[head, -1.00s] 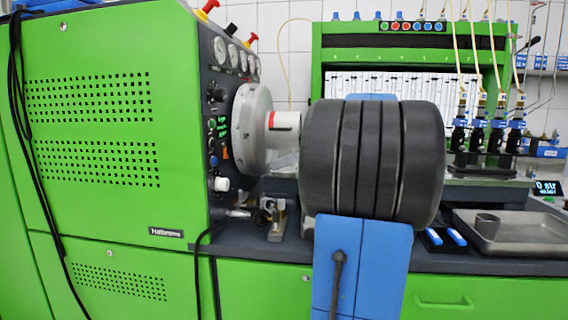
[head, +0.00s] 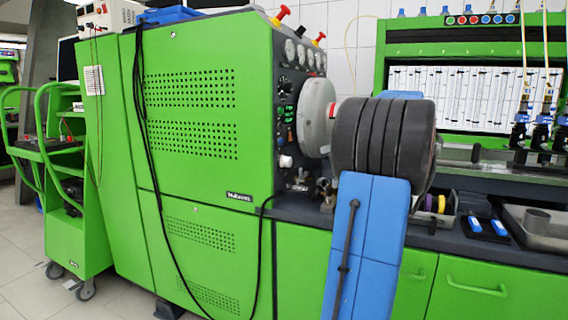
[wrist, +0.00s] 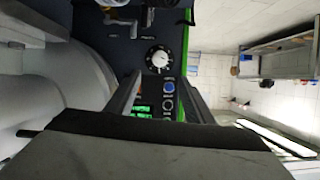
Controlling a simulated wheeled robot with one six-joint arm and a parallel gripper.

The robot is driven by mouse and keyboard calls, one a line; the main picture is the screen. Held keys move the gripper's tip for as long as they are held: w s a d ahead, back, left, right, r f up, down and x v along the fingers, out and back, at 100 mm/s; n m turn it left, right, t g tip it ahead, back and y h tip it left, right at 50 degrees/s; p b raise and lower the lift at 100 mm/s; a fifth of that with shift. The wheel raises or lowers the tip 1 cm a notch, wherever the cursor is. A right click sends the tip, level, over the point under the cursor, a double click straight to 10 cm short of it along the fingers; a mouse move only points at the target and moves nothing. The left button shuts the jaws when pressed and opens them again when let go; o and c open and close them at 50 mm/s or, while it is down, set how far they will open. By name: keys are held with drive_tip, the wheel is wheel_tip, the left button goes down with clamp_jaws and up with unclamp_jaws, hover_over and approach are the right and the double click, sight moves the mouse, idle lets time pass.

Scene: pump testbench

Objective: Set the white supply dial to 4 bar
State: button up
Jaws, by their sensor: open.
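The white supply dial (head: 286,161) is a small white knob low on the dark side panel of the green testbench, in the head view. In the wrist view the white dial (wrist: 158,58) shows face-on with a dark, white-marked ring around it. Its setting is too small to read. My gripper (wrist: 160,80) is open and empty. Its two fingers point towards the panel, one on each side of the picture's middle, and the dial appears just beyond their tips. I cannot tell how far away it is.
A large grey disc (head: 315,115) sticks out beside the panel; its rounded side fills the left of the wrist view. Gauges (head: 290,51) and a black knob (head: 284,86) sit higher up. Fittings stand on the bench below the dial. A green trolley (head: 72,225) stands at left.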

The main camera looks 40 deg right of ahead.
sight(286, 161)
drive_tip(key=x, duration=1.6)
drive_tip(key=shift+s, duration=0.1)
drive_tip(key=c, duration=0.9)
